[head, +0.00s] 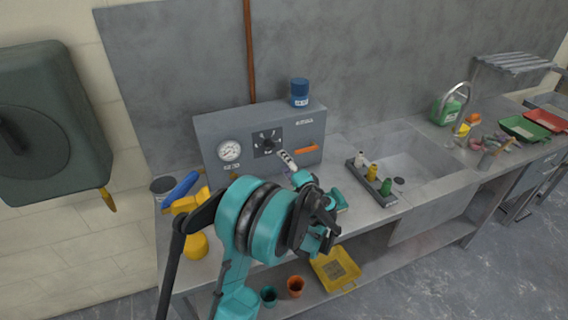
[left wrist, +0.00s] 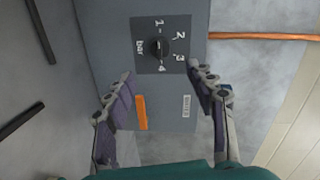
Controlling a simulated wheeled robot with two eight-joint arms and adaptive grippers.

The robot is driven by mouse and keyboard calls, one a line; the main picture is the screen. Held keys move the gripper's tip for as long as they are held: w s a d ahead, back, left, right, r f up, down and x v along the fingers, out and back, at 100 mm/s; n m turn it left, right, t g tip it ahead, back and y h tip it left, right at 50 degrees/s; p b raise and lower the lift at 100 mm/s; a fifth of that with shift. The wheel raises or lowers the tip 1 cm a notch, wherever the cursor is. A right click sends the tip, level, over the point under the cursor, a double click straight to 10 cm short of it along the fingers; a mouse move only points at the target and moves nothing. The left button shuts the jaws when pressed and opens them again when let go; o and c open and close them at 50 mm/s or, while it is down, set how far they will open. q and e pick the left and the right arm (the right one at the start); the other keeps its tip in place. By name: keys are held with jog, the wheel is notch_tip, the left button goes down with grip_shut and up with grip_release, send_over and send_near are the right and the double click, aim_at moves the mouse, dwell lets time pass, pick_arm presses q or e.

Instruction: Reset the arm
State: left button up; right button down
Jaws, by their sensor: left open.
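My left gripper (head: 287,157) is in front of the grey control box (head: 215,130) on the counter. In the left wrist view the left gripper (left wrist: 160,72) has its two fingers spread wide with nothing between them. My right gripper is not in view.
A gauge (head: 229,151) and an orange bar (head: 306,149) are on the box, and a blue jar (head: 299,92) is on top. A rack of small bottles (head: 371,183) stands right of the arm, before the sink (head: 415,160). A yellow tray (head: 335,268) is on the lower shelf.

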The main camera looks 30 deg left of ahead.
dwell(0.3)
pick_arm(q)
jog(key=s+d+n+g+h, duration=0.1)
jog(key=s+d+h, duration=0.3)
jog(key=s, duration=0.6)
jog(key=s+d+f+n+g+h, duration=0.1)
jog(key=s+d+n+h, duration=0.1)
jog(key=s+d+h, duration=0.3)
jog(key=s+d+n+g+h, duration=0.1)
jog(key=s+d+h, duration=0.3)
jog(key=s, duration=1.2)
jog(key=d+n, duration=0.1)
jog(key=d, duration=0.3)
jog(key=shift+d+f+n, duration=0.3)
jog(key=shift+d, duration=0.1)
